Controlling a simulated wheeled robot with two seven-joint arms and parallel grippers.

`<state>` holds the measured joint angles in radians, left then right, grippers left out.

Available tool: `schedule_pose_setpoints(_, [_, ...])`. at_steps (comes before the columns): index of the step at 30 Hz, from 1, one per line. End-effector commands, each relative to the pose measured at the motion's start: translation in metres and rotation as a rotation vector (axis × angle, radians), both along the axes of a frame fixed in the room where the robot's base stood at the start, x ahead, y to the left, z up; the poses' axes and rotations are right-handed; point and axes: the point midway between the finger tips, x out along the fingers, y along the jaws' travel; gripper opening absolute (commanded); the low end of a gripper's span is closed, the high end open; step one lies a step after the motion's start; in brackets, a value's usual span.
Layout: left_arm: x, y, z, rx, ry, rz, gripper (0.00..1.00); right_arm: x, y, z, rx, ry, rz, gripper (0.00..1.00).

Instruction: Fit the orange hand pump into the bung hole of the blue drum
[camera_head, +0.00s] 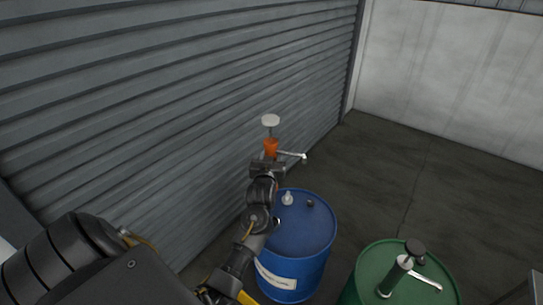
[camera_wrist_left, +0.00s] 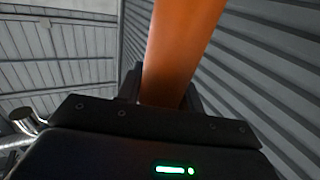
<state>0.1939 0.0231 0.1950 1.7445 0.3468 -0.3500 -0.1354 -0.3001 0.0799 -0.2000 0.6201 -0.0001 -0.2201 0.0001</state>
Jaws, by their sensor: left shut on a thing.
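The orange hand pump (camera_head: 271,147) has a pale round knob on top and a silver spout pointing right. It looks roughly upright. My left gripper (camera_head: 268,164) is shut on its orange body, which also shows between the fingers in the left wrist view (camera_wrist_left: 178,60). The pump's lower end is mostly hidden by my arm. The blue drum (camera_head: 312,238) stands below, with a white label. Its lid carries a small white fitting (camera_head: 288,199) and a small dark round spot (camera_head: 310,203), perhaps the bung hole. My right gripper is not in view.
A green drum (camera_head: 369,265) stands at the lower right with a dark green pump (camera_head: 396,276) on it. A grey corrugated wall (camera_head: 170,100) runs close behind the pump and blue drum. The dark floor (camera_head: 420,180) beyond the drums is clear.

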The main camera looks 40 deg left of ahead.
Motion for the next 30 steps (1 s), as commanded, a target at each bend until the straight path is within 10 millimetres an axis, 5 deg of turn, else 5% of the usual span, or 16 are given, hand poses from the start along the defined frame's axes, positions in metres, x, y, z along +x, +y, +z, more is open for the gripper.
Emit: schedule_pose_setpoints(30, [0.000, 0.000, -0.056, 0.001, -0.004, 0.000, 0.16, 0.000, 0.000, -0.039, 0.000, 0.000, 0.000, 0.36])
